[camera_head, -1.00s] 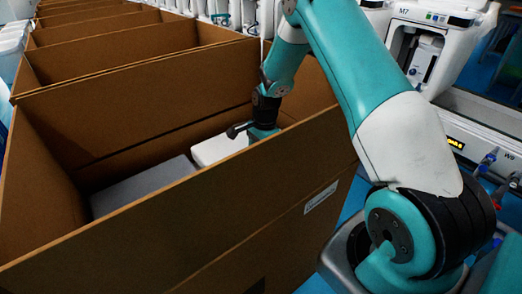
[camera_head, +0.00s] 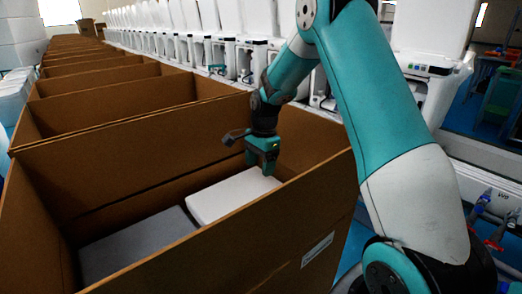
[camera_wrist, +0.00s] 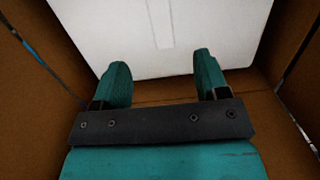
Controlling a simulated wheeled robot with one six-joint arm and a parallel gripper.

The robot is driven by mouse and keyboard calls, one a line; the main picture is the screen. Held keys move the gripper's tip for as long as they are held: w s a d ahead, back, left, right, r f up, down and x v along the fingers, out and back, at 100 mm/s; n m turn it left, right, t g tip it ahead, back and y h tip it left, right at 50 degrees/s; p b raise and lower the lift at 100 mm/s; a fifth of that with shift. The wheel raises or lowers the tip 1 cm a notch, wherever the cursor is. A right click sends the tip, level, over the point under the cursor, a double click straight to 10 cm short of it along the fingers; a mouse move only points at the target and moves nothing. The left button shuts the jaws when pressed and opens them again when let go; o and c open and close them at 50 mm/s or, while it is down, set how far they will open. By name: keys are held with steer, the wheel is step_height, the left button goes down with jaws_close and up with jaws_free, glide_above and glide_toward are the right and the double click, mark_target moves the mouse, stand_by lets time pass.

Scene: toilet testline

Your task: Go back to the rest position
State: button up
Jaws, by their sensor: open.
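My gripper (camera_head: 265,168) is inside the nearest cardboard box, pointing down just above the right end of a white flat block (camera_head: 228,196). In the wrist view my gripper (camera_wrist: 158,72) has its two teal fingers apart with nothing between them. The white block (camera_wrist: 160,30) lies beyond the fingertips there, with a faint strip marking on its face. Whether the fingertips touch it is hard to tell.
The open cardboard box (camera_head: 110,180) has tall walls around my gripper. A grey block (camera_head: 135,245) lies left of the white one. More open boxes (camera_head: 120,95) run back in a row. White toilet units (camera_head: 225,55) line the back and right.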

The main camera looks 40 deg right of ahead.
steer(key=shift+d+r, duration=0.2)
steer(key=shift+r, duration=1.8)
